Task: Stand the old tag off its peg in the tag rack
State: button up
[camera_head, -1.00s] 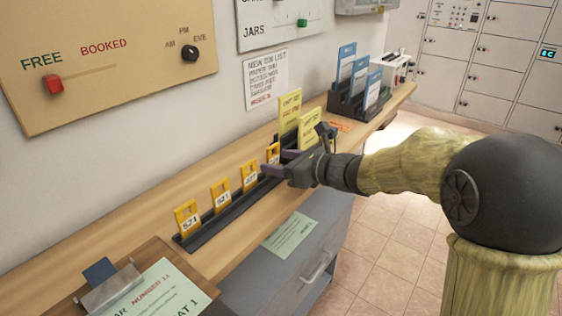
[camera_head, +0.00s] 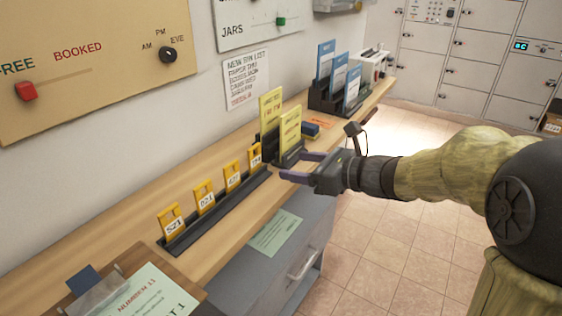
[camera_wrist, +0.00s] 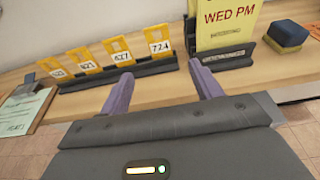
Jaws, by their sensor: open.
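The tag rack (camera_head: 220,213) is a long dark strip on the wooden counter. Several yellow-orange tags with white number labels stand upright along it, among them the tag labelled 521 (camera_head: 172,222) at the near end and the tag labelled 724 (camera_wrist: 159,42) at the far end. I cannot tell which one is the old tag, and I see no tag on a peg. My gripper (camera_head: 291,165) is open and empty, beyond the rack's far end, over the counter's front edge. In the wrist view its purple fingers (camera_wrist: 160,72) are spread, with nothing between them.
Tall yellow cards (camera_head: 289,132) stand in a dark holder just beyond the rack, close to my fingers. A dark blue block (camera_head: 311,130) and a holder of blue cards (camera_head: 325,70) are farther along. A clipboard (camera_head: 145,295) lies at the near end. Wall boards hang behind.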

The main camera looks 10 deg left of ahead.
jog(key=v, duration=0.7)
dwell(0.6)
